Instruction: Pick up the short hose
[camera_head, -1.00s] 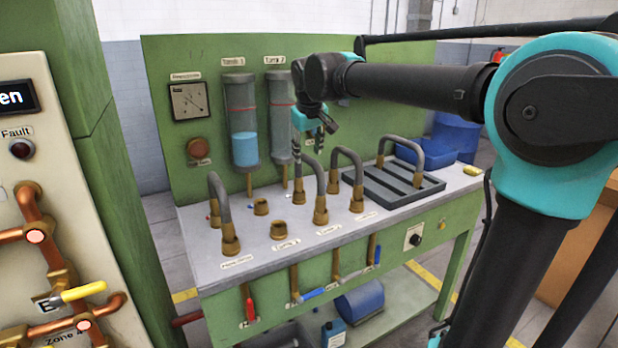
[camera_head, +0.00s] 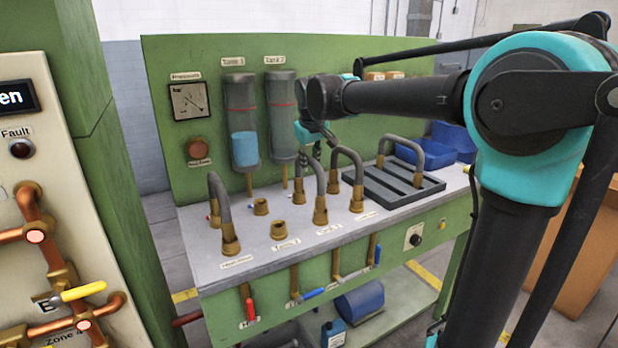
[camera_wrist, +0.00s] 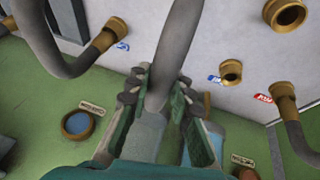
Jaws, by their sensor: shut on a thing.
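My gripper (camera_head: 312,153) is shut on the grey middle hose (camera_head: 320,180) near the top of its arch. In the wrist view my gripper's finger pads (camera_wrist: 160,100) sit on both sides of the grey hose (camera_wrist: 180,45). Other grey arched hoses stand to the left (camera_head: 221,200) and right (camera_head: 348,160). Another hose (camera_head: 402,142) stands at the rack (camera_head: 385,187). I cannot tell from labels which hose is the short one.
The grey bench top (camera_head: 245,270) holds a bare brass fitting (camera_head: 261,207) left of the gripped hose. A green back panel (camera_head: 200,60) with two tanks (camera_head: 241,110) rises close behind my gripper. A blue bin (camera_head: 425,153) stands at the right end.

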